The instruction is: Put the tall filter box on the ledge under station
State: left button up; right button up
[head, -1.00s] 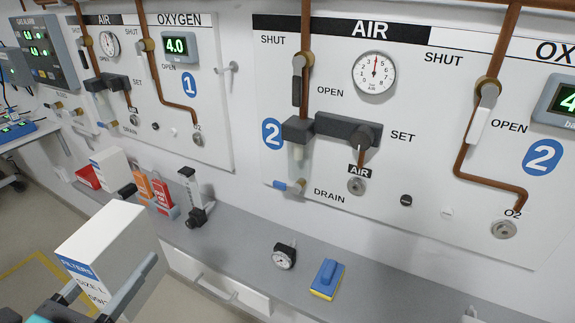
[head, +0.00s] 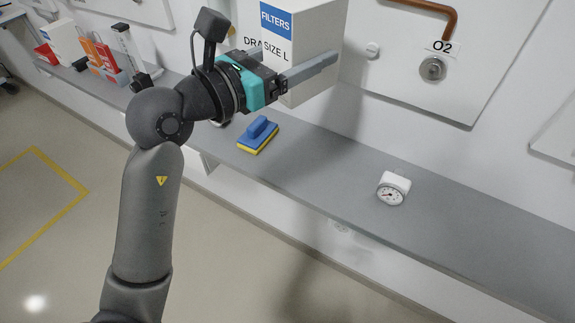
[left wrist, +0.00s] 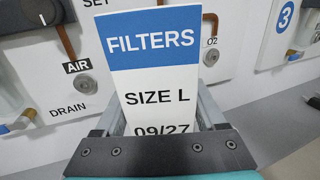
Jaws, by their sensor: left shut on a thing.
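The tall filter box (head: 313,30) is white with a blue "FILTERS" band and "SIZE L" print. My left gripper (head: 290,74) is shut on it and holds it upright above the grey ledge (head: 318,170), in front of the wall panel. In the left wrist view the box (left wrist: 155,85) stands between the two fingers, with its lower part hidden by the gripper body. Behind it there show an "AIR" outlet on the left and an "O2" outlet on the right. My right gripper is not in view.
A blue and yellow scrubbing block (head: 259,136) and a white round gauge (head: 392,188) stand on the ledge, with bare ledge between them and right of the gauge. At the far left are a flowmeter (head: 124,42), orange boxes (head: 98,52) and a white box (head: 62,38).

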pick_arm(q)
jog(key=d+f+m+g+h+b, duration=0.1)
jog(key=d+b, duration=0.3)
jog(key=d, duration=0.4)
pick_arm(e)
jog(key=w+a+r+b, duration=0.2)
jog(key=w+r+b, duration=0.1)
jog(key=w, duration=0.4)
pick_arm(q)
jog(key=shift+g, duration=0.3)
jog(key=shift+s+d+f+b, duration=0.1)
jog(key=shift+f+b, duration=2.95)
jog(key=shift+f, duration=7.1)
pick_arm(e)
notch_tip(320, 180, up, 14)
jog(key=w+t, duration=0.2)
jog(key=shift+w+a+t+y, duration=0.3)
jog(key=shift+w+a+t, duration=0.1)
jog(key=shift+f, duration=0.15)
